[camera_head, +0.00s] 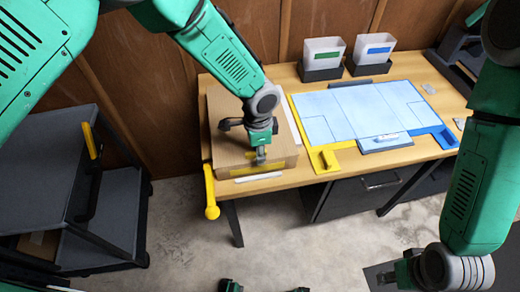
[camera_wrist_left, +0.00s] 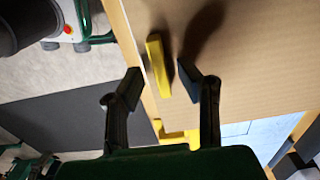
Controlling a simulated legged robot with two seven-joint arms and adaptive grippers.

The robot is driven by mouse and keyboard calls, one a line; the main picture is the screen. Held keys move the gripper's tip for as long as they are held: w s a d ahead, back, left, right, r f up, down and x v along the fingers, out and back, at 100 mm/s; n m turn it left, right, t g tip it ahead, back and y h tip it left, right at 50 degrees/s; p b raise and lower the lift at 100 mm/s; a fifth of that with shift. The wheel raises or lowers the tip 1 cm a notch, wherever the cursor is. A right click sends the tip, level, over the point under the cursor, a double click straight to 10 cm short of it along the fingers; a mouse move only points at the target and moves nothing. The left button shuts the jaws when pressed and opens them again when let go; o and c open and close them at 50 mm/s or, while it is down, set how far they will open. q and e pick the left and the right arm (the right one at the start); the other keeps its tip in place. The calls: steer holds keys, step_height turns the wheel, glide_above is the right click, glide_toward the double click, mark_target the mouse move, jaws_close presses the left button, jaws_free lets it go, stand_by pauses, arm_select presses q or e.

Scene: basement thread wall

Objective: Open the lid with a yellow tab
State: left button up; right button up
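A brown cardboard box (camera_head: 222,140) with a flat lid sits at the left end of the wooden table. The yellow tab (camera_wrist_left: 158,66) stands out on the cardboard near its edge in the left wrist view. My left gripper (camera_head: 261,158) is over the front part of the box and partly hides the tab area in the head view. In the left wrist view its two fingers (camera_wrist_left: 161,82) are spread apart, one on each side of the tab's line, with nothing held. My right gripper (camera_head: 402,274) hangs low at the lower right, away from the table; its fingers are too unclear to read.
A blue-and-white board (camera_head: 350,112) with yellow and blue edging lies right of the box. Two bins (camera_head: 323,55) (camera_head: 373,50) stand at the back. A yellow handle-like piece (camera_head: 210,190) hangs at the table's left edge. A dark cart (camera_head: 45,180) stands left.

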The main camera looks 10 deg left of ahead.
arm_select(q)
steer(key=shift+a+f, duration=0.15)
steer(key=shift+a, duration=0.6)
jaws_close()
steer(key=shift+d, duration=0.4)
steer(key=shift+w+d+r, duration=0.1)
steer(key=shift+w+r, duration=0.05)
steer(key=shift+r, duration=0.5)
steer(key=w+a+r+g+h, duration=0.1)
steer(key=w+r+g, duration=0.1)
steer(key=r, duration=0.6)
steer(key=w+a+r+g+h, duration=0.1)
steer(key=w+r+g, duration=0.2)
steer(key=r, duration=0.6)
steer(key=shift+w+a+r, duration=0.3)
steer(key=shift+w, duration=0.65)
arm_select(e)
steer(key=shift+s+a+r, duration=0.15)
steer(key=shift+a+r, duration=0.35)
steer(key=shift+a, duration=0.25)
